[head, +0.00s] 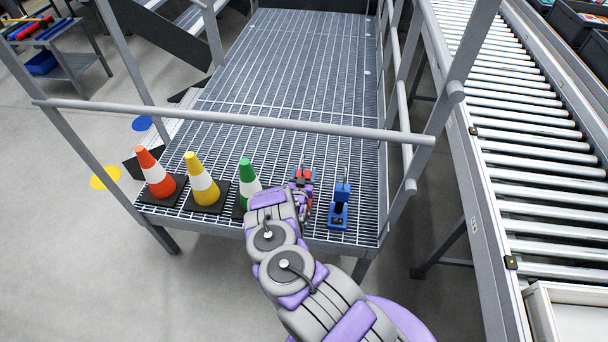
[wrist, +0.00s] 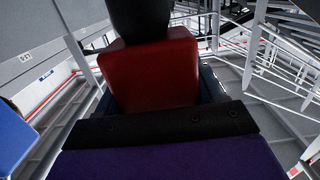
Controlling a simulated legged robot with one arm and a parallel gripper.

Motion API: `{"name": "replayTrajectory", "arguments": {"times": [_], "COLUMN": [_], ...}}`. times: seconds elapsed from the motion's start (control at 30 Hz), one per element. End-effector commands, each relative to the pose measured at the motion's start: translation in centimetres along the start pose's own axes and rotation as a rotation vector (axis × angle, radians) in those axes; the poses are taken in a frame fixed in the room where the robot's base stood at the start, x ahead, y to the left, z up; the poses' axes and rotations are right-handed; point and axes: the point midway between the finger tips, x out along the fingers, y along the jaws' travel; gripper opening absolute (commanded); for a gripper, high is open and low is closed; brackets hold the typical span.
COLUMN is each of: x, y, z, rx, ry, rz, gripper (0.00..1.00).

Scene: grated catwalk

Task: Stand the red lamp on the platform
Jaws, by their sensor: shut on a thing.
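The red lamp (head: 307,174) is at the near end of the grated platform (head: 290,95), between the green cone and a blue lamp (head: 340,200). My gripper (head: 301,190) is shut on the red lamp and hides most of it in the head view. In the wrist view the red lamp's body (wrist: 158,75) with its black upper part fills the middle, just beyond my gripper's dark pad (wrist: 165,122). It looks roughly upright. Whether its base touches the grating is hidden. The blue lamp stands upright, close on the right.
A red-orange cone (head: 155,173), a yellow cone (head: 202,180) and a green cone (head: 248,178) stand in a row on the left. A railing bar (head: 240,119) crosses above the platform. The grating behind is clear. A roller conveyor (head: 535,160) runs along the right.

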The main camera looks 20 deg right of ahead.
Motion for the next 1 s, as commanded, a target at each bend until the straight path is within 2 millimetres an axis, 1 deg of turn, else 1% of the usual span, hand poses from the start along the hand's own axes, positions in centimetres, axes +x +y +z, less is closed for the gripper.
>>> {"name": "replayTrajectory", "arguments": {"times": [0.17, 0.2, 0.4, 0.47, 0.77, 0.87, 1.0], "x": [0.1, 0.1, 0.0, 0.0, 0.0, -0.6, -2.5], "y": [0.0, 0.0, 0.0, 0.0, 0.0, 0.0, 0.0], "z": [0.1, 0.2, 0.1, 0.1, -0.1, 0.0, 0.1], "rx": [0.000, 0.000, -0.001, -0.001, -0.001, 0.000, -0.002], "ry": [0.001, 0.001, 0.000, 0.000, -0.001, -0.003, -0.006], "rz": [0.000, 0.000, 0.000, 0.000, 0.000, 0.000, 0.000], "gripper": [0.00, 0.69, 0.88, 0.94, 0.94, 0.94, 0.94]}}
